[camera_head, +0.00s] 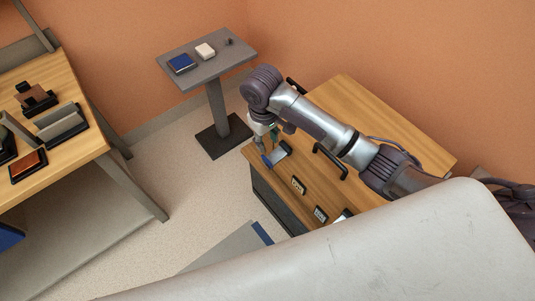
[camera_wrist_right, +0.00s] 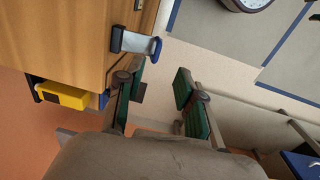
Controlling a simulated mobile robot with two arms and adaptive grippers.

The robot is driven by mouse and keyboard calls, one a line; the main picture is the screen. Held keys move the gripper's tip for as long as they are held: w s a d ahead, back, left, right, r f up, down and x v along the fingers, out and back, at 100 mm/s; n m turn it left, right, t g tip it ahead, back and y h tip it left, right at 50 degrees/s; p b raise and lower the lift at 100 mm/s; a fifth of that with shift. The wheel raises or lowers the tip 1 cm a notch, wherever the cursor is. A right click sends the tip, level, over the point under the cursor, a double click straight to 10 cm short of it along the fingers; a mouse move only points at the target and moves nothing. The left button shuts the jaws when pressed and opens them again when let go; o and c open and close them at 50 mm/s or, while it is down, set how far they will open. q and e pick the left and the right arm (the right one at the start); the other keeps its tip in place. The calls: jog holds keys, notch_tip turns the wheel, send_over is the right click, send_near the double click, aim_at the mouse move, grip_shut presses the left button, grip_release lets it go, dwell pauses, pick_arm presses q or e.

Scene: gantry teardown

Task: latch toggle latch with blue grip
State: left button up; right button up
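The toggle latch (camera_head: 280,153) is mounted at the near-left edge of the wooden cabinet top, with its blue grip (camera_head: 267,161) at the edge. In the right wrist view, the metal lever (camera_wrist_right: 131,42) sticks out past the wood edge and ends in the blue grip (camera_wrist_right: 156,49). My right gripper (camera_head: 266,140) is at the latch in the head view. In the wrist view its green-padded fingers (camera_wrist_right: 162,95) are spread apart, with nothing between them. The blue grip lies beyond the fingertips, apart from them. My left gripper is not in view.
The wooden cabinet top (camera_head: 350,100) carries black handles (camera_head: 330,160) and small plates (camera_head: 298,185) along its edge. A grey pedestal table (camera_head: 215,68) stands behind. A workbench (camera_head: 75,80) with several fixtures is at left. A yellow box (camera_wrist_right: 62,95) is by the cabinet.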

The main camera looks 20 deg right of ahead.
aim_at(269, 162)
jog(key=f, duration=1)
jog(key=shift+w+d+f+p, duration=0.15)
jog(key=shift+w+d+p, duration=0.05)
jog(key=shift+d+p, duration=0.1)
jog(key=shift+f, duration=0.75)
jog(key=shift+c, duration=0.2)
grip_shut()
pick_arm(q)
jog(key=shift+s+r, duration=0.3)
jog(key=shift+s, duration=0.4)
